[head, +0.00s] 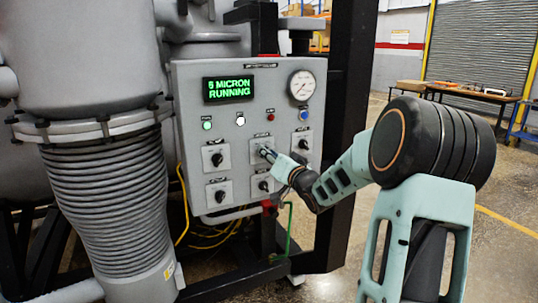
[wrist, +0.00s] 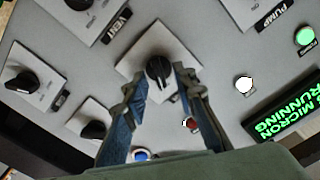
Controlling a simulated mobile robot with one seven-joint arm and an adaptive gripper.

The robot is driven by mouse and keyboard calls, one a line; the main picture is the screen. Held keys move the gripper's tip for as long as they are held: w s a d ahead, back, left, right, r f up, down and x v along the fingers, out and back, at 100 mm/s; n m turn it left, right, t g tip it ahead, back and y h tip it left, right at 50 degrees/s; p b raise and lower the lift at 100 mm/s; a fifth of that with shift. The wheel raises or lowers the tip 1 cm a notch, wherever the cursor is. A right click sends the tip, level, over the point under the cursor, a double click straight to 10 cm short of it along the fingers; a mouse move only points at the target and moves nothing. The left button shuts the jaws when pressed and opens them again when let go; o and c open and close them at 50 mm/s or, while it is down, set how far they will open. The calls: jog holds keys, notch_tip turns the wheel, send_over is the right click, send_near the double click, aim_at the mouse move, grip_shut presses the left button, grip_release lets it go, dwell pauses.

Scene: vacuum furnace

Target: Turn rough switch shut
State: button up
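The control panel (head: 240,110) carries several black rotary switches on pale plates. My gripper (head: 268,153) is at the top-middle switch. In the wrist view that switch (wrist: 159,69) sits between the two fingertips of my gripper (wrist: 158,84). The fingers are spread on either side of the knob, with visible gaps to it. The label of this switch is hidden behind a finger, so I cannot read whether it says rough. The knob's ridge points toward the lower part of the wrist view, toward its label edge.
Neighbouring switches stand close by: top left (head: 217,158), top right (head: 303,144), bottom left (head: 220,195) and bottom middle (head: 263,186). The green display (head: 228,89) reads "5 MICRON RUNNING". A gauge (head: 302,85) is at upper right. A black frame post (head: 345,110) stands right of the panel.

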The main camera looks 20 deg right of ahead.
grip_shut()
jog(key=shift+n+b, duration=0.3)
jog(key=shift+b, duration=0.05)
jog(key=shift+a+n+b, duration=0.15)
jog(key=shift+n+b, duration=2.3)
jog(key=shift+n, duration=0.35)
jog(key=shift+a+n+b, duration=0.15)
jog(key=shift+n+b, duration=2.25)
jog(key=shift+n, duration=0.4)
